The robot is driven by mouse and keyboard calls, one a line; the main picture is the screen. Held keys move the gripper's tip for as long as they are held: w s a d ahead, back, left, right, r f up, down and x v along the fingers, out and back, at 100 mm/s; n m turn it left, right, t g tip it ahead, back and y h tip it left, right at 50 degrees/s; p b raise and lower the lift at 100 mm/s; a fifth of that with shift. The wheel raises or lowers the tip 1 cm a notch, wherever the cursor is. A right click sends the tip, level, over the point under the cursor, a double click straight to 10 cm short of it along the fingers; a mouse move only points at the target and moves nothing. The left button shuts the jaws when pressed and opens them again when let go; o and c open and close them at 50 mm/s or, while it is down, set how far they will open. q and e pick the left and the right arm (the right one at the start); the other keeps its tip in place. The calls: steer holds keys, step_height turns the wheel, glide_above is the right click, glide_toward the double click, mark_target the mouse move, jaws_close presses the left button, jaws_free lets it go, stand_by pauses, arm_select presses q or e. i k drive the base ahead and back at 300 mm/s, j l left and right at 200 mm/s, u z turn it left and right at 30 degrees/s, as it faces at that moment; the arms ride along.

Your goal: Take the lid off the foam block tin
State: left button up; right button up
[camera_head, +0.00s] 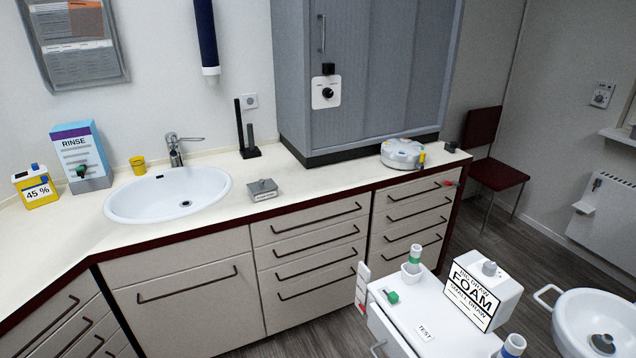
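A small grey tin (263,189) with a knob on its top sits on the counter right of the sink; its front label is too small to read. Its lid appears to be on. A white box (508,291) with a large sign reading FOAM stands on a white cabinet at the lower right. A grey knob (489,268) sits on top of this box. I cannot tell for certain which of the two is the foam block tin. Neither of my grippers shows in this view.
The counter (330,185) is mostly clear around the grey tin. The sink (168,194) lies left of it, with a dark upright stand (248,135) behind. A round white container (402,154) stands at the right end. The white cabinet (400,325) carries several small items.

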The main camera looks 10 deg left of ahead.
mark_target(262, 185)
steer(key=i+j+z, duration=0.15)
steer(key=z, duration=0.15)
steer(key=i+j+z, duration=0.1)
steer(key=j+z, duration=0.15)
steer(key=j, duration=0.15)
steer(key=i+j+z, duration=0.1)
steer(key=j+z, duration=0.2)
steer(key=i+j+z, duration=0.15)
steer(key=j, duration=0.4)
steer(key=j+z, duration=0.1)
steer(key=j, duration=0.45)
